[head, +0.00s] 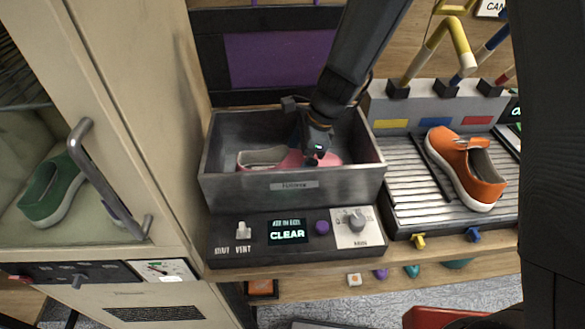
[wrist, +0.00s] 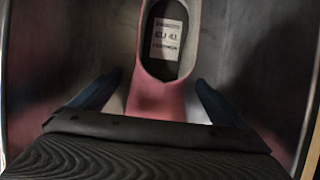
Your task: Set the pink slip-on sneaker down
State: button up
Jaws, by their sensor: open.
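The pink slip-on sneaker (head: 262,157) lies inside a grey metal bin (head: 290,188), its near wall hiding the lower part. My gripper (head: 310,158) is down in the bin over the sneaker. In the wrist view my gripper (wrist: 155,95) is open, with one blue finger on each side of the sneaker and slim gaps between. The sneaker appears to rest on the bin floor.
A control panel (head: 290,238) with a "CLEAR" display stands before the bin. An orange sneaker (head: 465,168) sits on a ribbed rack (head: 415,185) at right. A green sneaker (head: 50,188) is in the cabinet at left, by its door handle (head: 100,180). The bin walls surround my gripper closely.

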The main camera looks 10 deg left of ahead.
jog(key=c, duration=1.4)
jog(key=shift+c, duration=0.5)
jog(key=shift+r, duration=0.15)
